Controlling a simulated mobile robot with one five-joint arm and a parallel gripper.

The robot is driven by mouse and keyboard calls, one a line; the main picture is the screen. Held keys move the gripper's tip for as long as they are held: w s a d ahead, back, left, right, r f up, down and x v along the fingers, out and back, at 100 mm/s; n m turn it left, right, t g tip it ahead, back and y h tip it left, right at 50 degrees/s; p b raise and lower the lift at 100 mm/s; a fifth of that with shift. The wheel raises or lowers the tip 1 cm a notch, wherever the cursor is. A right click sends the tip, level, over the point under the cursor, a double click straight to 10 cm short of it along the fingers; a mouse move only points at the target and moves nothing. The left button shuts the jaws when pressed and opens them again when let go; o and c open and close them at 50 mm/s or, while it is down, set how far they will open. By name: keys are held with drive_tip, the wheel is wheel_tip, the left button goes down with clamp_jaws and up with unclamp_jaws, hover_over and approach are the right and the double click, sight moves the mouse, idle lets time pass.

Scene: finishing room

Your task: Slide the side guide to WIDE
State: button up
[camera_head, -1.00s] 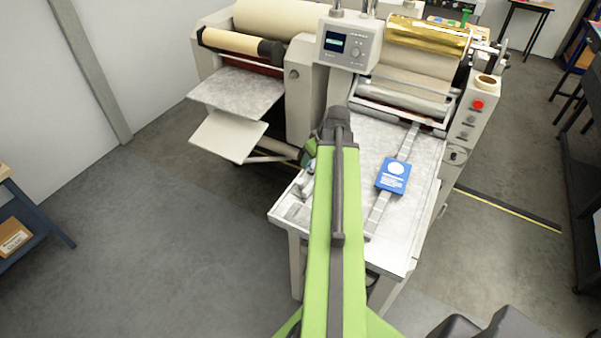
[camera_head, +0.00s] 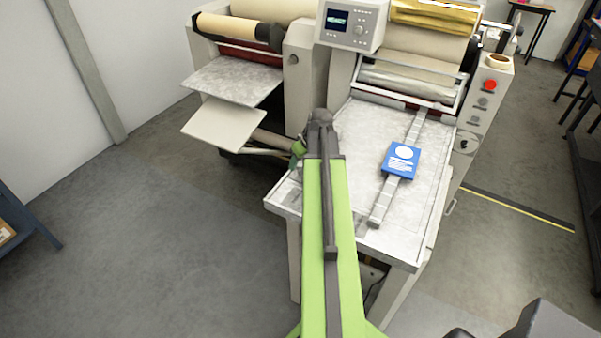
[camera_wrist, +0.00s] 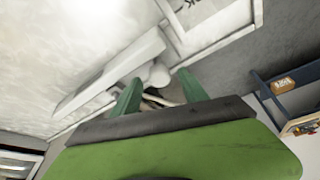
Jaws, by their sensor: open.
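A pale bar with a rounded knob, which looks like the side guide (camera_wrist: 112,72), lies along the edge of the feed table (camera_head: 345,120) in the wrist view. Its knob (camera_wrist: 158,75) shows between and just beyond my green fingertips. My gripper (camera_wrist: 159,79) is open; I cannot tell whether either finger touches the knob. In the head view my gripper (camera_head: 298,151) is at the table's left side, mostly hidden by my arm, which also hides the guide. No WIDE mark is readable.
A blue booklet (camera_head: 400,160) lies on a metal strip (camera_head: 382,205) on the table. The machine's rollers (camera_head: 410,90), control panel (camera_head: 350,22) and red button (camera_head: 490,86) are behind. A lower tray (camera_head: 225,127) is at left. The floor (camera_head: 150,240) at left is clear.

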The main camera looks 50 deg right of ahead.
drive_tip(key=shift+w+f, duration=0.15)
drive_tip(key=shift+f, duration=0.1)
clamp_jaws()
idle(1.2)
